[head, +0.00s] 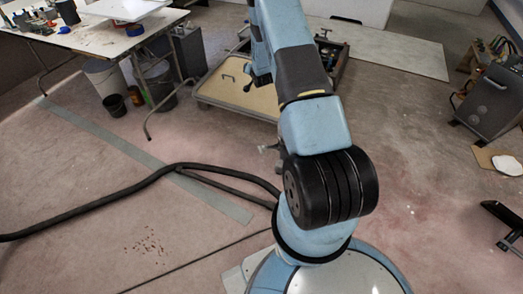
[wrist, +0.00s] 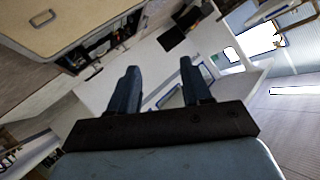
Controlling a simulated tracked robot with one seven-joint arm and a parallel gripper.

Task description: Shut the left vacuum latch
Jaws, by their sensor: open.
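My gripper (wrist: 158,70) shows in the wrist view with its two dark blue fingers apart and nothing between them. It is tilted against the room and touches nothing that I can see. In the head view my arm rises through the middle and the gripper cannot be made out. A grey box-shaped machine (head: 490,103) with a handle stands at the right edge of the head view. I cannot tell whether it is the vacuum. No latch can be made out in either view.
A black hose (head: 130,190) lies across the floor at left. A low cart with a beige panel (head: 222,94) stands behind my arm; a beige panel with a handle (wrist: 90,12) fills the wrist view's upper left. A cluttered table (head: 85,38) is at upper left. Open floor lies right.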

